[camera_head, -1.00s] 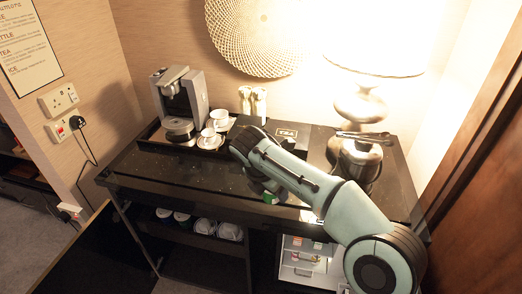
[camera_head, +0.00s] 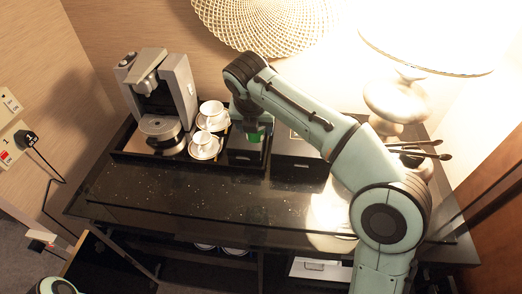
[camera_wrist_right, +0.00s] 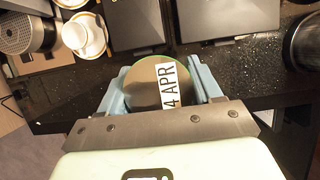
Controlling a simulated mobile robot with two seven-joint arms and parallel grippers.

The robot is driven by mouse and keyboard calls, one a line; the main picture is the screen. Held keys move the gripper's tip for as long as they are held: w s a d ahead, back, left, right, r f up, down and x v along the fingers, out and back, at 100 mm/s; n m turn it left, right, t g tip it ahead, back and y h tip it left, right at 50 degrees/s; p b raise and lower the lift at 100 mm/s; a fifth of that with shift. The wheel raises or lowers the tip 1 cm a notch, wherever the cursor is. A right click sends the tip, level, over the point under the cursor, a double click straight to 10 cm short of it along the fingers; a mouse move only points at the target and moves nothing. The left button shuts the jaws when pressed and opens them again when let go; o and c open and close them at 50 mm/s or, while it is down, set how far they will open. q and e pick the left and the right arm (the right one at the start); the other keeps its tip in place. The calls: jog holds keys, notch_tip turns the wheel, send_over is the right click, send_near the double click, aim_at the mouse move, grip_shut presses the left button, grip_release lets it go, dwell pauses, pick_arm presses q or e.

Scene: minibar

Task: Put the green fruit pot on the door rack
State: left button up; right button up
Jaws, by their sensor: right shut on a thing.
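The green fruit pot (camera_head: 257,135) is in my right gripper (camera_head: 252,126), above the back of the black counter, beside the cups. In the right wrist view, the round lid of the pot (camera_wrist_right: 143,88) carries a white "4 APR" label. The blue fingers of my right gripper (camera_wrist_right: 158,76) stand on both sides of it. A white part of the fridge (camera_head: 318,268) shows below the counter's front edge. I cannot make out the door rack. My left gripper is out of view.
The coffee machine (camera_head: 158,100) and white cups (camera_head: 210,112) stand left of the pot. A black box (camera_head: 292,150) lies to its right, near the lamp (camera_head: 397,102). The counter's front part (camera_head: 190,205) is clear. An open dark door panel (camera_head: 108,268) juts out below left.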

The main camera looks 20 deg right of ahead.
jog(key=f+b, duration=0.1)
jog(key=f, duration=0.3)
jog(key=f+b, duration=0.1)
jog(key=f, duration=0.4)
jog(key=f+b, duration=0.2)
jog(key=f, duration=0.3)
jog(key=shift+s+f, duration=0.1)
jog(key=shift+s, duration=0.3)
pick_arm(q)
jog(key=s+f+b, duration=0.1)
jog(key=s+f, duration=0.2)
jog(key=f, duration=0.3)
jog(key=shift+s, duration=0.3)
pick_arm(e)
jog(key=shift+f, duration=2.6)
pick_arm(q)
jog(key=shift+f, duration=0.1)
pick_arm(e)
jog(key=shift+w+f, duration=0.1)
jog(key=o, duration=1.1)
jog(key=shift+o, duration=0.2)
